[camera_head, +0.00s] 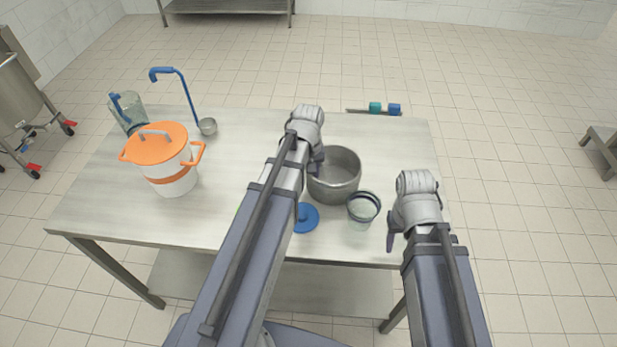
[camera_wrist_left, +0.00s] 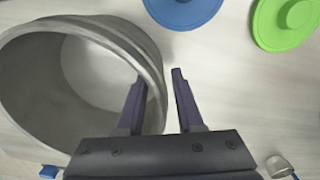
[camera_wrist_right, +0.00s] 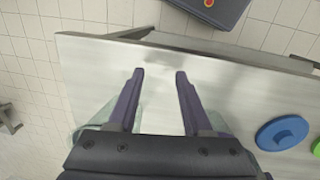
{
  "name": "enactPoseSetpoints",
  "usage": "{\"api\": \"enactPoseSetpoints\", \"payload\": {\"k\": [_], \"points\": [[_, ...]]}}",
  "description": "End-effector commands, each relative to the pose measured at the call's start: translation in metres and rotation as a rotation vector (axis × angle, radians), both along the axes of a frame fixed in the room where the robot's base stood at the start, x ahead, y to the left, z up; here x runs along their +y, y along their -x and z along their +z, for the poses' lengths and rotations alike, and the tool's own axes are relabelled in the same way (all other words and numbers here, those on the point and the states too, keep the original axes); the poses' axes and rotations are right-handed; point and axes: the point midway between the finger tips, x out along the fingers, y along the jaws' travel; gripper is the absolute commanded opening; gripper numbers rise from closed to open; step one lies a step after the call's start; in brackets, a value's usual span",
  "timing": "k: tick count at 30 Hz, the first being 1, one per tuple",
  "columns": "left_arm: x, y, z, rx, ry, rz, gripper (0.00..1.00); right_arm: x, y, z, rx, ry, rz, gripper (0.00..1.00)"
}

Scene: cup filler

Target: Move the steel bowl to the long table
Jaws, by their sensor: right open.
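The steel bowl (camera_head: 335,180) stands on the steel-topped table (camera_head: 255,130), right of its middle; it fills the left of the left wrist view (camera_wrist_left: 60,80). My left gripper (camera_head: 318,160) is at the bowl's left rim. In the left wrist view its fingers (camera_wrist_left: 158,85) are apart, one over the bowl's inside and one outside, with the wall between them. Whether they press on the wall is unclear. My right gripper (camera_head: 392,235) is open and empty by the table's right front corner; it also shows in the right wrist view (camera_wrist_right: 160,80).
A glass jar (camera_head: 362,212) stands close to the bowl's front right. A blue lid (camera_head: 306,218) and a green lid (camera_wrist_left: 285,20) lie nearby. An orange-lidded pot (camera_head: 170,175), ladle (camera_head: 208,126) and glass pitcher (camera_head: 127,112) are left. Another steel table (camera_head: 225,6) stands far back.

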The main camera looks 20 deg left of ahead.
Motion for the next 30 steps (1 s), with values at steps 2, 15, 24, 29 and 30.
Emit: {"api": "enactPoseSetpoints", "payload": {"k": [2, 15, 24, 29, 30], "points": [[0.000, 0.000, 0.006, 0.000, 0.000, 0.000, 0.36, 0.000, 0.000, 0.006, 0.000, 0.000, 0.000, 0.50], [0.000, 0.000, 0.062, 0.000, 0.000, 0.000, 0.36, 0.000, 0.000, 0.062, 0.000, 0.000, 0.000, 0.50], [0.000, 0.000, 0.107, 0.000, 0.000, 0.000, 0.36, 0.000, 0.000, 0.107, 0.000, 0.000, 0.001, 0.50], [0.000, 0.000, 0.120, 0.000, 0.000, 0.000, 0.36, 0.000, 0.000, 0.120, 0.000, 0.000, 0.002, 0.50], [0.000, 0.000, 0.121, 0.000, 0.000, 0.000, 0.36, 0.000, 0.000, 0.121, 0.000, 0.000, 0.002, 0.50]]}}
